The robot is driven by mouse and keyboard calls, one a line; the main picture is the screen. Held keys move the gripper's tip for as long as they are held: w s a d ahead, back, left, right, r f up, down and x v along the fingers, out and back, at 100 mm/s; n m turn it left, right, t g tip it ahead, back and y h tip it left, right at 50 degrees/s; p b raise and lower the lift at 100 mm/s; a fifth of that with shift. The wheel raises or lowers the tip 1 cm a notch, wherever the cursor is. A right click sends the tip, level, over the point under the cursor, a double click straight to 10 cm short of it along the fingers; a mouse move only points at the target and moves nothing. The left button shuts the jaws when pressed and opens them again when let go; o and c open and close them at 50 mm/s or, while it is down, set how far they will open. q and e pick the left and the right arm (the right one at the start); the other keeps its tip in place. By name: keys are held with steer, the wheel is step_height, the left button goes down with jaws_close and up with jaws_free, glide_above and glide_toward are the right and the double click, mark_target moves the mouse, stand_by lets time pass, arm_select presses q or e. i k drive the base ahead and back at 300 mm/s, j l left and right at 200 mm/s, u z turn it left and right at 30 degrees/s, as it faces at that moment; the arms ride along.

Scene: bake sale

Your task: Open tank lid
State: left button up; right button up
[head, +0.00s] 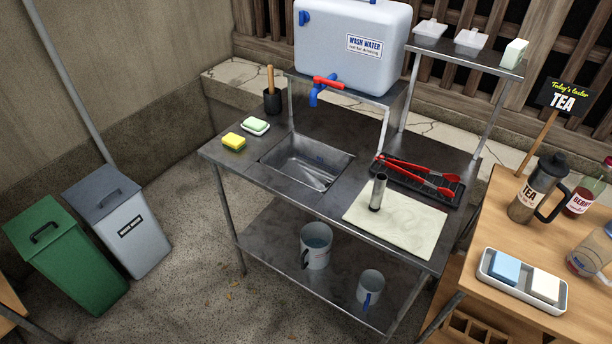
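The white wash-water tank (318,47) stands on a raised shelf at the back of the metal sink table. Its front label reads "WASH WATER". Its top is cut by the upper picture edge, so I cannot see a lid on it. A blue fitting (304,18) shows at its upper left. A blue tap (315,97) with a red handle (328,82) sticks out low on its front, above the sink. Neither of my grippers is in view.
The sink (285,172) is beside a cream mat (405,222) with a metal cylinder (377,192). Red-handled tongs (415,172) lie on a black rack. A shelf (470,54) stands right of the tank. Bins (65,260) stand left; open floor lies between them and the table.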

mark_target(94, 196)
steer(key=u, duration=1.4)
steer(key=i+j+z, duration=0.15)
steer(key=i, duration=0.35)
steer(key=i+z, duration=0.2)
steer(key=i, duration=0.35)
steer(key=i+j+z, duration=0.15)
steer(key=i+j, duration=0.15)
steer(key=i, duration=0.2)
steer(key=i+j+z, duration=0.15)
steer(key=i, duration=0.35)
steer(key=j, duration=0.1)
